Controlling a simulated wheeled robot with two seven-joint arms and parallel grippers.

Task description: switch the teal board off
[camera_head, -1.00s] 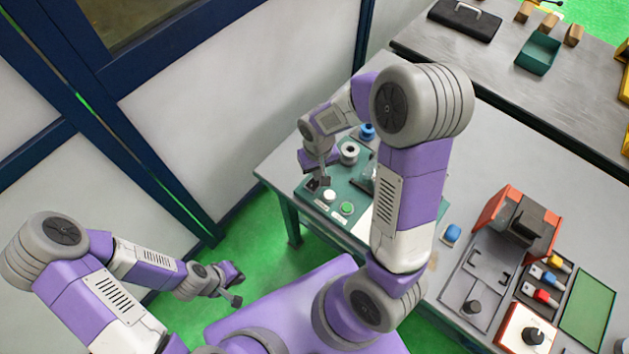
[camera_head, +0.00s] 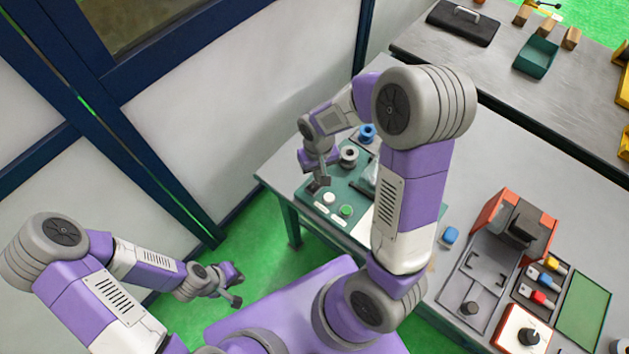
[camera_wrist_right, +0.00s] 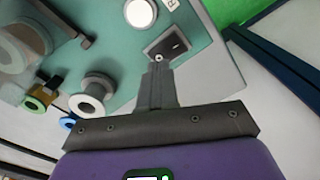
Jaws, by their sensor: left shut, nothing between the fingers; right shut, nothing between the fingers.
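The teal board (camera_head: 345,188) lies on the near left corner of the grey table. It also shows in the right wrist view (camera_wrist_right: 118,52). A small dark switch plate (camera_wrist_right: 172,43) sits on it near a white round button (camera_wrist_right: 140,13). My right gripper (camera_wrist_right: 158,62) is shut and empty, its fingertips at the edge of the switch plate; a small pale round tip shows there. I cannot tell whether they touch or which way the switch is set. In the head view the right gripper (camera_head: 322,180) is over the board's left end. My left gripper (camera_head: 237,288) is shut and empty, off the table.
On the board are a green button (camera_head: 346,211) and a white spool (camera_head: 349,155); a blue spool (camera_head: 367,133) stands behind. My right arm hides part of the board. A red-and-black fixture (camera_head: 515,225) stands to the right.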

